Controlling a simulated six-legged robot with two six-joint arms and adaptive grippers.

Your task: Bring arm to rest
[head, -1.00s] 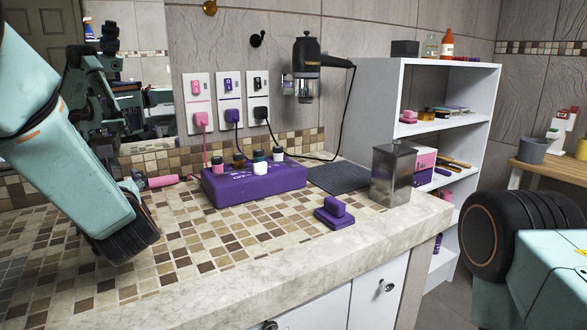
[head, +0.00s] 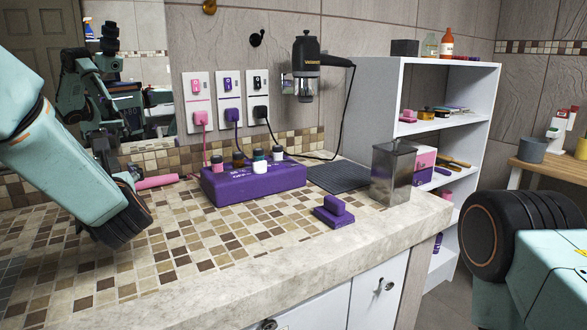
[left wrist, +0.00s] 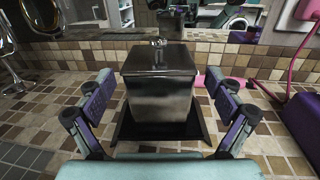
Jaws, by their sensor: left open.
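My left arm (head: 70,165) comes in from the left of the head view, over the left part of the tiled counter. Its gripper is hidden there behind the arm. In the left wrist view my left gripper (left wrist: 160,92) is open, one finger at each side of the picture. A shiny metal box (left wrist: 160,97) with a small knob on top stands upright on a dark tray (left wrist: 126,128), seen between the fingers. The fingers look apart from the box, and I see nothing gripped. My right arm (head: 550,265) shows at the lower right; its gripper is outside the view.
A purple box (head: 255,186) with small jars, a dark mat (head: 340,178), a metal tin (head: 393,174) and a purple block (head: 334,212) occupy the counter (head: 215,235). Cords hang from the wall sockets. White shelves (head: 440,85) stand right. The front counter is clear.

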